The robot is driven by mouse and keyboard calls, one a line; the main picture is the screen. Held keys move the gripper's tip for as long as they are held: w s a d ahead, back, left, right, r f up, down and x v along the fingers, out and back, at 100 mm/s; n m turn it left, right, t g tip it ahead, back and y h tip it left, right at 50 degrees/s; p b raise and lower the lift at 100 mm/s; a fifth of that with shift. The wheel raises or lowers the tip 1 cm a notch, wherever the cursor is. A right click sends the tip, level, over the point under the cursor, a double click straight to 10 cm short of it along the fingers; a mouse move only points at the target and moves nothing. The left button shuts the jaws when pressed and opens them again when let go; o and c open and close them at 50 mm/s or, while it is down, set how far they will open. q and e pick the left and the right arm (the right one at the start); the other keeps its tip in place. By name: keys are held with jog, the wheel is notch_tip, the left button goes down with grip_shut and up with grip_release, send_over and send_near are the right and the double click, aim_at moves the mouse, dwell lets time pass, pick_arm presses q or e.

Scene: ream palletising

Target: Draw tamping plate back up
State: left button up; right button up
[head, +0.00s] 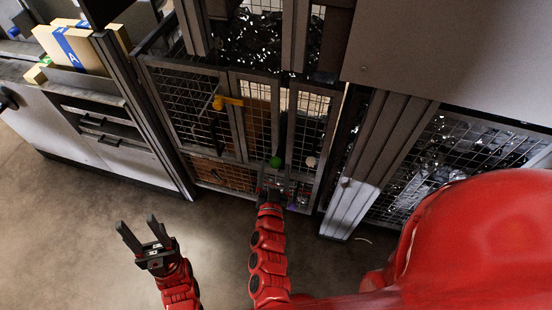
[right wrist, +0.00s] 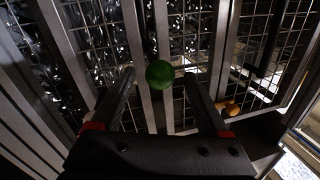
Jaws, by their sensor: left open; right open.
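A round green knob (head: 275,162) sits at the front of a mesh-fronted machine (head: 232,78). My right gripper (head: 274,180) is just below the knob in the head view. In the right wrist view the green knob (right wrist: 160,74) appears between the two open fingertips (right wrist: 160,80); I cannot tell whether they touch it. My left gripper (head: 138,224) is open and empty over the floor, away from the machine. I cannot make out the tamping plate for certain; dark mesh and frame bars fill the area behind the knob.
A yellow handle (head: 228,102) sticks out from the mesh door, left of the knob. A pale round knob (head: 311,162) is to the right. Grey posts (head: 350,205) and a mesh cage of shiny scrap (head: 455,160) stand at right. The floor (head: 90,230) at left is clear.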

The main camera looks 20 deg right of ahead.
aim_at(276, 156)
jog(key=b+x, duration=0.1)
jog(key=x, duration=0.3)
jog(key=shift+w+d+f+b, duration=0.1)
jog(key=shift+w+f+b, duration=0.05)
jog(key=shift+w+b, duration=0.2)
jog(key=shift+w+d, duration=0.25)
jog(key=shift+w, duration=0.25)
grip_shut()
dwell(0.7)
